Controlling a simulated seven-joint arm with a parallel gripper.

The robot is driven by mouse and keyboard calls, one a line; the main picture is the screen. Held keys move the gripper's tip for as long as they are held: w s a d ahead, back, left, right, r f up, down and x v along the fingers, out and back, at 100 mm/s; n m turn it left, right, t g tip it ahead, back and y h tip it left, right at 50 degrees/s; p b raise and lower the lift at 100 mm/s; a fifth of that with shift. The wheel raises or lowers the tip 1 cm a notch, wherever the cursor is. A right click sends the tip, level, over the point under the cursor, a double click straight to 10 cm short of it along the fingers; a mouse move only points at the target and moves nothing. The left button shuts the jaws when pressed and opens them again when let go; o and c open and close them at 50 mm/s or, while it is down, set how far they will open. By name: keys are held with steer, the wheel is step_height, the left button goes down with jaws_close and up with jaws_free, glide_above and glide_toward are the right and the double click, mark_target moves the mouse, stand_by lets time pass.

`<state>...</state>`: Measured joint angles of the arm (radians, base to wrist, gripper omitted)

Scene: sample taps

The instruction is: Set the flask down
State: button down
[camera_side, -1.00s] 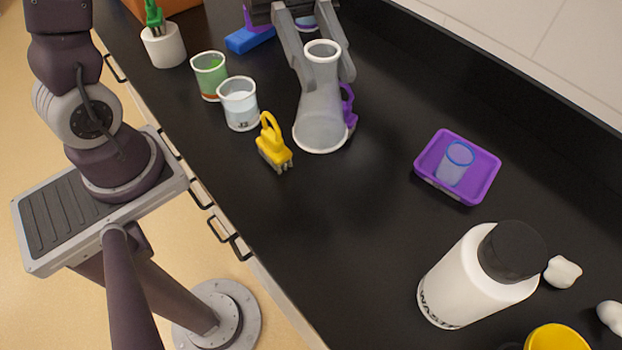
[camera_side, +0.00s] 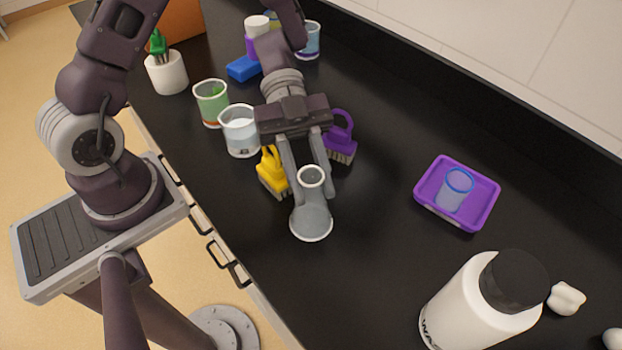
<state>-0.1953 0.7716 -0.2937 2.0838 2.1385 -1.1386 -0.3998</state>
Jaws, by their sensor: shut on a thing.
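The flask (camera_side: 311,222) is a clear grey conical vessel, upright, in the middle of the black counter. My gripper (camera_side: 311,187) is shut on its neck, with one finger on each side and the arm reaching in from behind. The flask's base is on or very close to the counter; I cannot tell whether it touches. It looks empty.
A yellow brush (camera_side: 272,172) is close on the left, a purple brush (camera_side: 340,138) behind right. Beakers (camera_side: 239,130) (camera_side: 211,102) stand farther left. Counter between is clear.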

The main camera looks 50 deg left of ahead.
steer(key=c, duration=1.1)
jaws_free()
steer(key=shift+f, duration=0.15)
